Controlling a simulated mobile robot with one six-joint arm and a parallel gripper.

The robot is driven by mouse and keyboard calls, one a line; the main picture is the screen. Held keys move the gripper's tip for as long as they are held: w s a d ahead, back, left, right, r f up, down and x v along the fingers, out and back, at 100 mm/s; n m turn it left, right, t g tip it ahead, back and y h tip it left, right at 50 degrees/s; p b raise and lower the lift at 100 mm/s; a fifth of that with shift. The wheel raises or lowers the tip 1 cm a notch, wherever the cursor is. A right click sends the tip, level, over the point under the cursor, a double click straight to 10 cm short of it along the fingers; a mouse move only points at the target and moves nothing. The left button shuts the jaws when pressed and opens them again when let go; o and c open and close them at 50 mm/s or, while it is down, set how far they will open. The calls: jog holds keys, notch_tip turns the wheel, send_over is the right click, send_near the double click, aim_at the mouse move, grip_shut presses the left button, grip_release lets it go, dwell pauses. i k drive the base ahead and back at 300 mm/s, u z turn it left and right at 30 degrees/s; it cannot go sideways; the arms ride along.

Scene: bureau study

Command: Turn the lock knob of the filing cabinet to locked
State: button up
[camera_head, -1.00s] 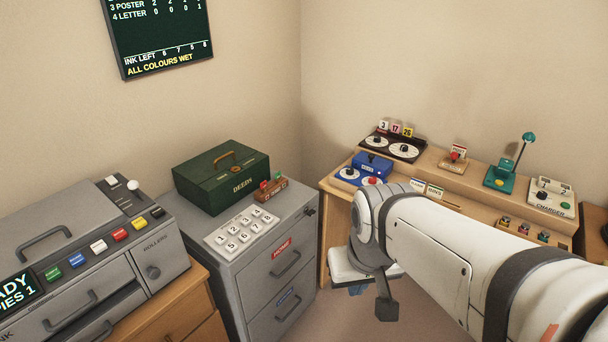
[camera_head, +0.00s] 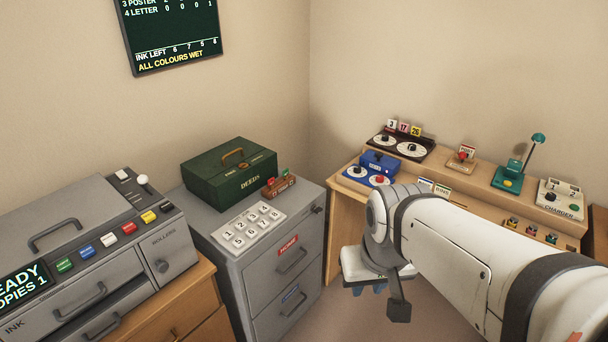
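The grey filing cabinet (camera_head: 232,279) stands in the middle, with a red-labelled upper drawer and a blue-labelled lower drawer, both shut. Its small dark lock knob (camera_head: 318,209) is at the upper right of the drawer front. The knob is too small to tell which way it is turned. My gripper (camera_head: 368,289) hangs to the right of the cabinet and lower than the knob, apart from it. Only bits of its blue fingertips show below the white hand; the rest is hidden, so its opening cannot be made out.
A green deeds box (camera_head: 230,174), a small red-and-green-buttoned block (camera_head: 278,187) and a numbered keypad (camera_head: 247,229) sit on the cabinet. A grey printing machine (camera_head: 95,250) stands left. A wooden desk (camera_head: 345,215) with several devices stands right, behind my arm.

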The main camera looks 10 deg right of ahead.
aim_at(317, 210)
jog(key=u, duration=0.55)
jog(key=k, duration=0.8)
jog(key=u, duration=0.75)
jog(key=k, duration=0.45)
jog(key=u, duration=0.15)
jog(key=i, duration=1.35)
jog(key=z, duration=1.4)
jog(key=i, duration=1)
jog(key=z, duration=0.85)
jog(key=k, duration=0.7)
jog(key=z, duration=0.15)
jog(key=i, duration=0.8)
jog(key=u, duration=0.05)
